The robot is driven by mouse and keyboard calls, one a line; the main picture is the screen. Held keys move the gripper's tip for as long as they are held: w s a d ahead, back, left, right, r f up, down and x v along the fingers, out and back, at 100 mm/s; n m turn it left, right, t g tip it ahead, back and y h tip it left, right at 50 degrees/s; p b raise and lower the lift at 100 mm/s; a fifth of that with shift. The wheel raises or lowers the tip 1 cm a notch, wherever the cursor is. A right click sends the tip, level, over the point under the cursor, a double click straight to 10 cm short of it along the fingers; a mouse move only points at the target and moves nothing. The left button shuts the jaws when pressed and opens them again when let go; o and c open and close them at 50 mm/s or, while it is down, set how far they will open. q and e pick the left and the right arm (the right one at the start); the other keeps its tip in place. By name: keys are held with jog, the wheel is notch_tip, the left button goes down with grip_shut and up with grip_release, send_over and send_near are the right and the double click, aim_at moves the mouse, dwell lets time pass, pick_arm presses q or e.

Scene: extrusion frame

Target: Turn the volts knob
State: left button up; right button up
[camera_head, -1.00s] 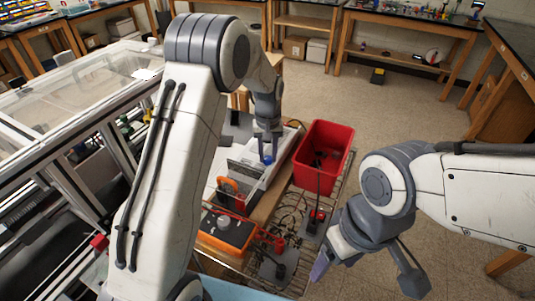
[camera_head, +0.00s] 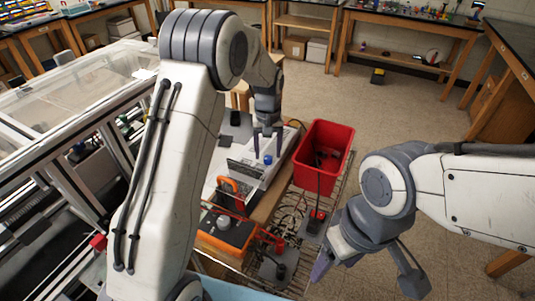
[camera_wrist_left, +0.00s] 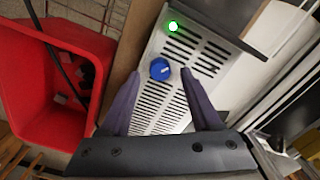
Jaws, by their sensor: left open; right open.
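A blue knob (camera_head: 268,159) stands on a white power unit (camera_head: 272,174) on the wooden bench. In the left wrist view the knob (camera_wrist_left: 160,68) shows a white mark on its face, beside a slotted vent panel; no label is readable. My left gripper (camera_head: 267,151) is open and empty just behind and above the knob. In the wrist view the knob lies between and beyond its two fingertips (camera_wrist_left: 162,74), apart from both. My right gripper (camera_head: 366,276) is open and empty at the lower right, far from the knob.
A red bin (camera_head: 323,150) stands right of the unit. A lit green lamp (camera_wrist_left: 173,26) is near the knob. An orange-and-grey device (camera_head: 228,231) and loose cables on a wire rack (camera_head: 290,215) are in front. Open floor lies to the right.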

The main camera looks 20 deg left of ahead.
aim_at(268, 157)
pick_arm(q)
notch_tip(268, 157, up, 9)
jog(key=b, duration=0.1)
jog(key=shift+d, duration=0.1)
dwell(0.3)
jog(key=s+d+r+m, duration=0.1)
jog(key=s+d+m, duration=0.2)
jog(key=s+d, duration=0.45)
jog(key=s+d+r+m, duration=0.1)
jog(key=s+d+m, duration=0.25)
jog(key=s, duration=0.65)
jog(key=s+f+m, duration=0.1)
jog(key=s+m, duration=0.1)
jog(key=s, duration=0.6)
jog(key=s+f+m+h, duration=0.1)
jog(key=s+f+m, duration=0.1)
jog(key=s, duration=0.6)
jog(key=shift+a+m, duration=0.2)
jog(key=shift+m, duration=0.15)
jog(key=shift+s, duration=0.1)
